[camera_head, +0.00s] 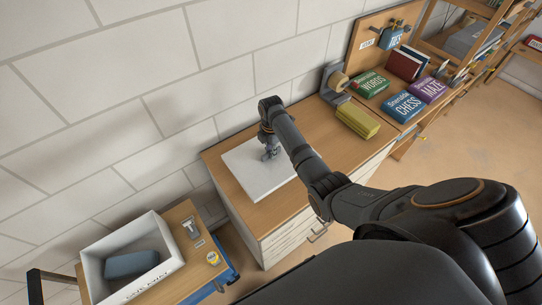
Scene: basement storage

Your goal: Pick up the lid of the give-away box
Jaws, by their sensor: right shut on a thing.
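The lid (246,178) is a flat white panel over the wooden top of a drawer cabinet; I cannot tell whether it touches the top. My right gripper (269,154) points down at the lid's middle and is shut on it; the grip itself is small and partly hidden by my arm. The give-away box (174,254) is an open white box at the lower left, with dark lettering on its front and a blue-grey item (131,264) inside. My left gripper is not in view.
The box stands on a small wooden table (186,212) with a yellow round item (213,258). Bare cabinet top (322,133) lies between. A block wall stands behind.

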